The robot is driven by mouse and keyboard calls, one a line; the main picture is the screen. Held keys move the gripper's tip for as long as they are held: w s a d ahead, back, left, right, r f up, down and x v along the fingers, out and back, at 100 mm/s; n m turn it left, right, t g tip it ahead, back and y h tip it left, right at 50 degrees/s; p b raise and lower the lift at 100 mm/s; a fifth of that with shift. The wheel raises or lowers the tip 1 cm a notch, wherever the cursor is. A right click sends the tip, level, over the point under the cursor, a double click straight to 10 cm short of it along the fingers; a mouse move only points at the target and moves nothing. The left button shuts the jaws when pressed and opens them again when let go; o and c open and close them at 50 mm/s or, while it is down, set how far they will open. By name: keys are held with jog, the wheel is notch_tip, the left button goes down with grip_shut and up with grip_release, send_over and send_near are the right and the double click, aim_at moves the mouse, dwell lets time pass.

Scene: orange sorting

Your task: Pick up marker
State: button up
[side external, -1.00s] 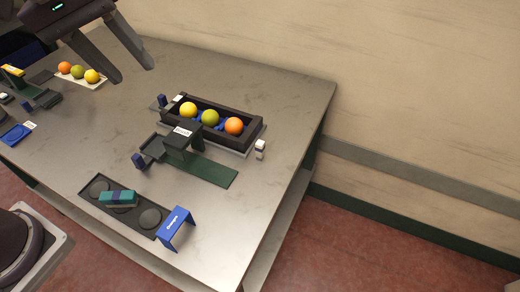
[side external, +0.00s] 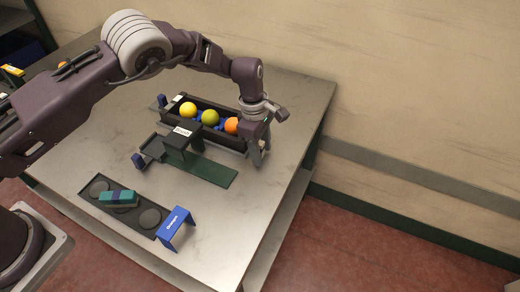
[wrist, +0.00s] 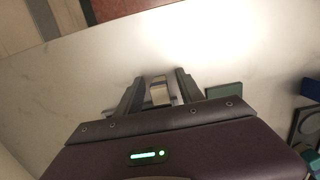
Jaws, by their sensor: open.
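My gripper (side external: 261,157) is open and lowered beside the right end of the orange tray, with its fingers pointing down. In the wrist view, a small upright block with a pale front and dark lower band (wrist: 159,93) stands between the two open fingers of my gripper (wrist: 160,76). It looks like the marker, though its label cannot be read. A gap shows around it, and whether a finger touches it cannot be told. In the side view my fingers hide the block.
A dark tray (side external: 238,149) holds a yellow, a green and an orange fruit (side external: 231,125). A black stand (side external: 184,136) with a green strip (side external: 214,173) is left of my gripper. A blue bracket (side external: 175,227) and a dark plate (side external: 95,201) lie nearer. The table's right edge is close.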

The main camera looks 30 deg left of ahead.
jog(key=shift+f, duration=0.35)
grip_shut()
